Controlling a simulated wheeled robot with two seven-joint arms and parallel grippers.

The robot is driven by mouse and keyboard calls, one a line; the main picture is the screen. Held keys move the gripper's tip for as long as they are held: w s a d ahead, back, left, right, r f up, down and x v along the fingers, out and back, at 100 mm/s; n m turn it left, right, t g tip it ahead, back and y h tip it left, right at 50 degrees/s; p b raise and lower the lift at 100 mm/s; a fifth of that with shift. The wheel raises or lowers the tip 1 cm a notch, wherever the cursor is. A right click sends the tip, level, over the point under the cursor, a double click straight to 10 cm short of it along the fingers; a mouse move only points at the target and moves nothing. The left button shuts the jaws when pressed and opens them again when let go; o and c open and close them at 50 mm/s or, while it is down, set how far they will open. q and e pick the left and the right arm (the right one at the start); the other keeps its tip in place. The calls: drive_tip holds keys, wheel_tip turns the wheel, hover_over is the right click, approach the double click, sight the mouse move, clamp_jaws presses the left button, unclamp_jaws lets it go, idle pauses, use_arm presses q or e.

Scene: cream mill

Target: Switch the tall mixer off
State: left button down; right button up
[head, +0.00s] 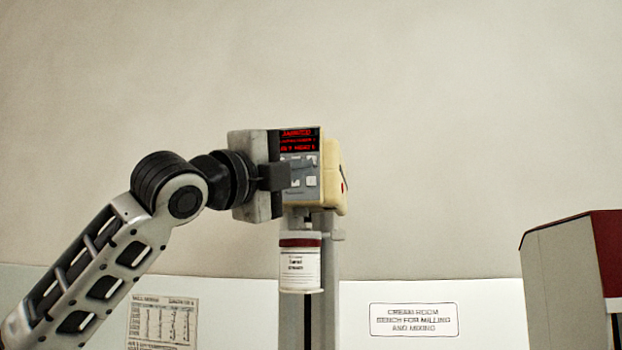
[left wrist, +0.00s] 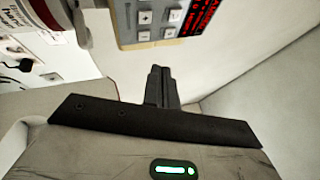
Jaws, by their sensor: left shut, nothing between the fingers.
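The tall mixer (head: 332,177) stands against the wall, a cream head on a grey column. Its front panel has a lit red display (head: 298,140) and grey buttons (head: 311,181). A white jar with a dark red lid (head: 300,266) hangs under the head. My left gripper (head: 309,164) is shut and empty, in front of the panel, and hides part of the buttons. In the left wrist view its closed fingers (left wrist: 161,86) point toward the panel (left wrist: 150,20); I cannot tell whether they touch it. My right gripper is not in view.
A grey and dark red box-shaped unit (head: 570,265) stands at the right. A printed sheet (head: 163,322) and a bench sign (head: 413,319) are on the wall's lower part. The space between the mixer and the right unit looks clear.

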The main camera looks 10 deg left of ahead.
sight(311, 181)
use_arm(q)
drive_tip(key=w+p, duration=0.2)
drive_tip(key=w, duration=0.1)
drive_tip(key=shift+f, duration=0.1)
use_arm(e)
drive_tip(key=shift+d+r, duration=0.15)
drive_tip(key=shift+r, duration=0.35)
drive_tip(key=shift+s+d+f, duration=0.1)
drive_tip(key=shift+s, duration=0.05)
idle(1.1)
use_arm(q)
drive_tip(key=shift+w+p, duration=0.45)
drive_tip(key=shift+p, duration=0.3)
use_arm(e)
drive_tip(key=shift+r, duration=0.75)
use_arm(q)
drive_tip(key=shift+w+p, duration=0.3)
drive_tip(key=shift+p, duration=0.15)
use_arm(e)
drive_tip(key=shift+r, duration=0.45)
use_arm(q)
drive_tip(key=shift+s, duration=0.15)
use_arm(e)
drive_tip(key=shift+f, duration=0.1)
use_arm(q)
drive_tip(key=shift+s, duration=0.6)
